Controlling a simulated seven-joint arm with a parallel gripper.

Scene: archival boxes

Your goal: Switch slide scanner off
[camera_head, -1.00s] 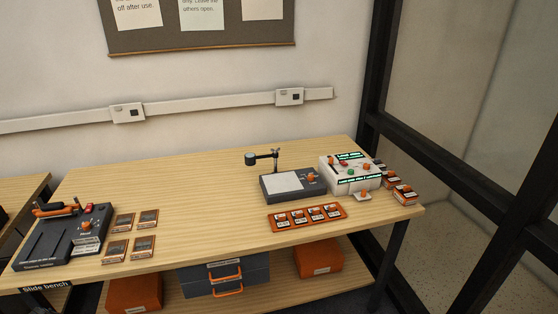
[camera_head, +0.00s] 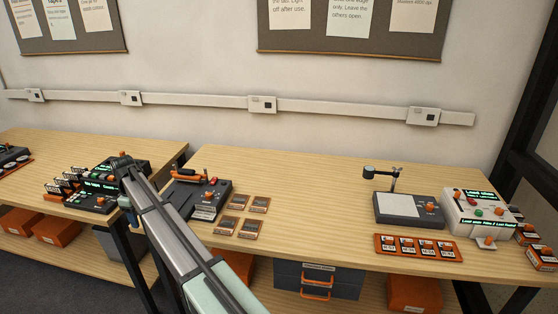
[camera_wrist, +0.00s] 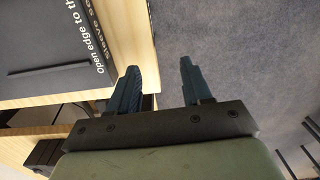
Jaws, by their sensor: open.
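A white machine (camera_head: 455,219) with lit green displays, coloured buttons and orange knobs stands at the right end of the slide bench. It looks like the slide scanner, but its lettering is too small to read surely. My gripper (camera_wrist: 158,65) is open and empty in the wrist view, with dark blue fingers apart. Below it are grey carpet and a bench edge, with a dark sleeve device at upper left. In the head view my arm reaches up from the bottom, left of centre, and its fingers cannot be made out. The white machine is far to its right.
A light pad with a lamp arm (camera_head: 408,209) and an orange slide tray (camera_head: 415,249) stand left of the white machine. A dark sleeve device (camera_head: 213,198) and several slides lie further left. Small boxes (camera_head: 541,255) sit at the right edge. The bench middle is clear.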

